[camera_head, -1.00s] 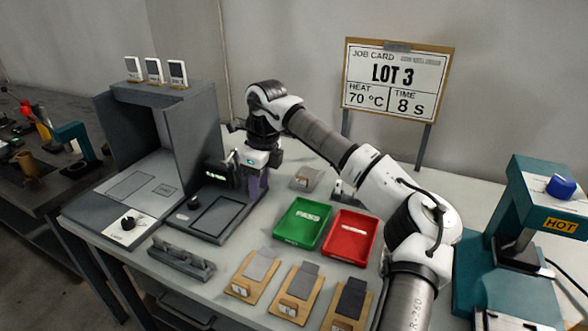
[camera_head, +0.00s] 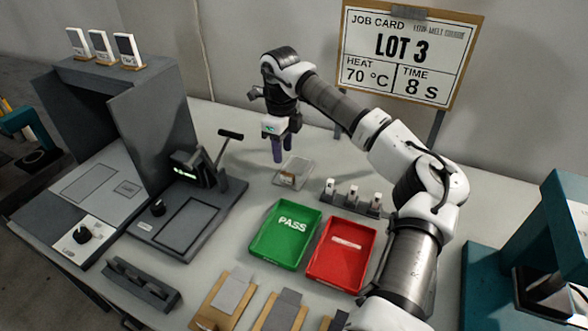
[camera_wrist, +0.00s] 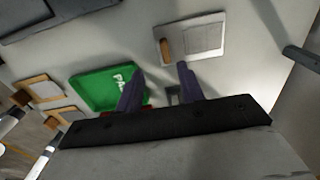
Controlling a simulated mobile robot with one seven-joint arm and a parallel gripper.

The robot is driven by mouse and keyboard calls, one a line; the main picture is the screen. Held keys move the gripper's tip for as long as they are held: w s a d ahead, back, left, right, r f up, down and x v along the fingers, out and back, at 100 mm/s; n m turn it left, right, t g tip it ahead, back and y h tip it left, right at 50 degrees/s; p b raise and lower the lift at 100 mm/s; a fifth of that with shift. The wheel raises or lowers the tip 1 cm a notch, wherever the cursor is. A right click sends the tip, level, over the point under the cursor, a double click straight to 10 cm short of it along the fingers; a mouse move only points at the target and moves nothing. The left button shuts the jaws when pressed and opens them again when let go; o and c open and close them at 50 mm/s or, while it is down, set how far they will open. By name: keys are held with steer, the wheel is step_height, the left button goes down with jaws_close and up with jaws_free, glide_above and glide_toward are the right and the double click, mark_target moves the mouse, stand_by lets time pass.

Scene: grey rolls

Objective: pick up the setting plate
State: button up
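The setting plate appears to be the small pale flat plate (camera_head: 294,171) with a brownish grip, lying on the bench behind the green tray. It also shows in the wrist view (camera_wrist: 198,38), its wooden grip at its left end. My gripper (camera_head: 279,150) hangs above the bench just behind and left of the plate in the head view, fingers pointing down. In the wrist view my gripper's (camera_wrist: 159,84) two purple fingers stand apart with nothing between them. The plate lies beyond the fingertips, apart from them.
A green PASS tray (camera_head: 262,258) and a red tray (camera_head: 315,272) stand in front. A rack of small pieces (camera_head: 352,203) is right of the plate. A grey device with a lever (camera_head: 226,185) stands left. A teal HOT press (camera_head: 520,250) is at right.

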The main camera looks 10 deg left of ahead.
glide_above(286, 173)
steer(key=f, duration=0.4)
steer(key=shift+s+a+f+p, duration=0.15)
steer(key=shift+s+a+p, duration=0.1)
steer(key=shift+s+p, duration=0.1)
steer(key=shift+w+d+f+p, duration=0.15)
steer(key=shift+f+p, duration=0.2)
steer(key=shift+f, duration=0.5)
steer(key=shift+w+f+p, duration=0.15)
steer(key=shift+f+p, duration=0.15)
steer(key=shift+f, duration=0.6)
steer(key=shift+w+d+f+p, duration=0.15)
steer(key=shift+f+p, duration=0.2)
steer(key=shift+f, duration=0.5)
jaws_close()
